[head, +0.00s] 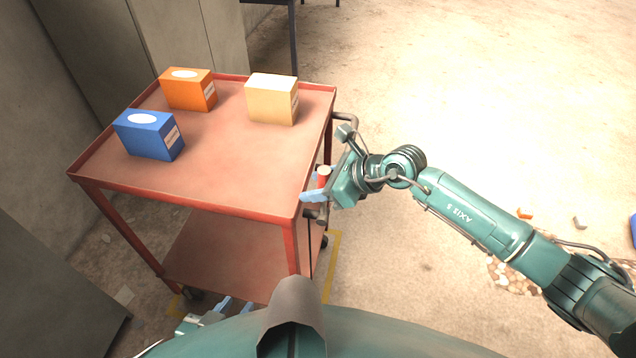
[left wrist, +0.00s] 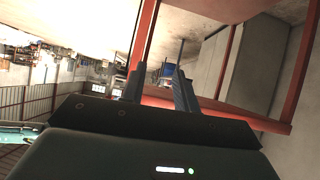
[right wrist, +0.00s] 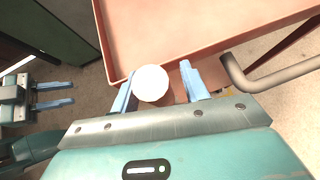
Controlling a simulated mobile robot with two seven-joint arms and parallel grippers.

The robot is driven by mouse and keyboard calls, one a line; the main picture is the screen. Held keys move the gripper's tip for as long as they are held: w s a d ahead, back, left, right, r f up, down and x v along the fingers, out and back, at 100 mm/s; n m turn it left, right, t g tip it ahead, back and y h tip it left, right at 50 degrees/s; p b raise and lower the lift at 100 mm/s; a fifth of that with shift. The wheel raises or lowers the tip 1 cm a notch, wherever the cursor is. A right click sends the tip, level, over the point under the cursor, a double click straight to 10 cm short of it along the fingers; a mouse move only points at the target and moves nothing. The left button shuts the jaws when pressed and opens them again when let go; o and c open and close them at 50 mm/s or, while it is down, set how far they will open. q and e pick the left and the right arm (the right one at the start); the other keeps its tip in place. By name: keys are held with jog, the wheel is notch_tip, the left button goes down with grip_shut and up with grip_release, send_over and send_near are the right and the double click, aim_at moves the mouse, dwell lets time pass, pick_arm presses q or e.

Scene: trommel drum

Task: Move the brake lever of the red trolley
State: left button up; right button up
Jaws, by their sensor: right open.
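The red trolley (head: 215,195) stands in front of me. Its brake lever (head: 323,176), a red stem with a pale round knob, stands at the right side near the front corner. The knob shows in the right wrist view (right wrist: 150,83), between my right gripper's blue fingers and closer to the left one. My right gripper (head: 317,186) is open around the lever; contact cannot be told. My left gripper (head: 235,306) is low by the trolley's front, partly hidden by my body. Its fingers stand apart and empty in the left wrist view (left wrist: 160,75).
A blue box (head: 150,136), an orange box (head: 188,92) and a yellow box (head: 272,102) stand on the trolley top. A grey bent handle (right wrist: 270,76) sticks out right of my right gripper. Cabinets are at the left; the floor at the right is mostly clear.

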jog(key=b+v, duration=0.1)
jog(key=v, duration=1.2)
jog(key=shift+b, duration=0.3)
jog(key=shift+s, duration=0.1)
